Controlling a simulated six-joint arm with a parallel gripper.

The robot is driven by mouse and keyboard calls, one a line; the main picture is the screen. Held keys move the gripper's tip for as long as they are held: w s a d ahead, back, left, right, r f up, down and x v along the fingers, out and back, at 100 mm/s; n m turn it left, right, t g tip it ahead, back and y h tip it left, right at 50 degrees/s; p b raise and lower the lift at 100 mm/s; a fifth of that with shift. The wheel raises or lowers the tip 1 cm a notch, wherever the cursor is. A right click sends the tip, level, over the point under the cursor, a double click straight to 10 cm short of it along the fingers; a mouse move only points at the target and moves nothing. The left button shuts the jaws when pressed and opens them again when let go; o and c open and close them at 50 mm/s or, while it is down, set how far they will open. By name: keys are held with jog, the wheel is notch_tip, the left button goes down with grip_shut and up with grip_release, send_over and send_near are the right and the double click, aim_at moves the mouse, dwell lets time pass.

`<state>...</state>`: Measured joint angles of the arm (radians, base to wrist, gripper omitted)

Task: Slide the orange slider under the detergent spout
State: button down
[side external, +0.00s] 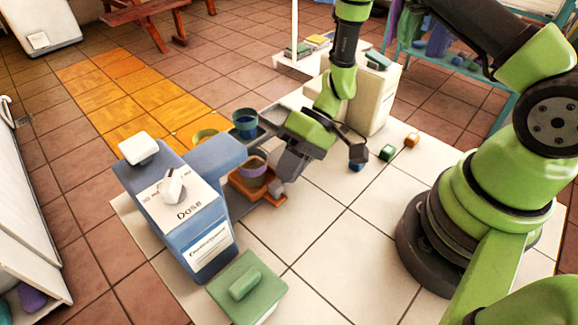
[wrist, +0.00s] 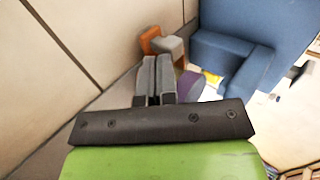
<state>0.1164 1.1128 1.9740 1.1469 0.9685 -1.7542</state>
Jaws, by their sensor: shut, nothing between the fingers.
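The blue detergent dispenser (side external: 185,205) has a white "Dose" face, and its blue spout (side external: 217,152) juts right. The orange slider (side external: 262,193) sits low by the spout's end on a grey track, with a purple cup (side external: 252,172) on it. Whether the cup is directly beneath the spout is unclear. My gripper (side external: 284,172) is low, just right of the cup and slider, its fingers shut and empty. In the wrist view the shut fingers (wrist: 161,80) point toward a grey block (wrist: 168,46) beside the orange part (wrist: 150,40); contact is unclear. The cup (wrist: 189,86) is partly hidden.
A blue cup (side external: 245,122) stands behind the spout near a yellow-green dish (side external: 205,136). A green box (side external: 246,287) is in front of the dispenser. The front-centre tiles are clear.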

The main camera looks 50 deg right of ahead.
aim_at(271, 186)
jog(key=shift+a, duration=2.15)
jog(key=v, duration=1.9)
jog(key=s+a+r+m+t+h, duration=0.3)
jog(key=s+r+t+h, duration=0.4)
jog(key=s+r, duration=0.6)
notch_tip(271, 186, up, 2)
jog(key=shift+r+m, duration=0.1)
jog(key=shift+m, duration=0.4)
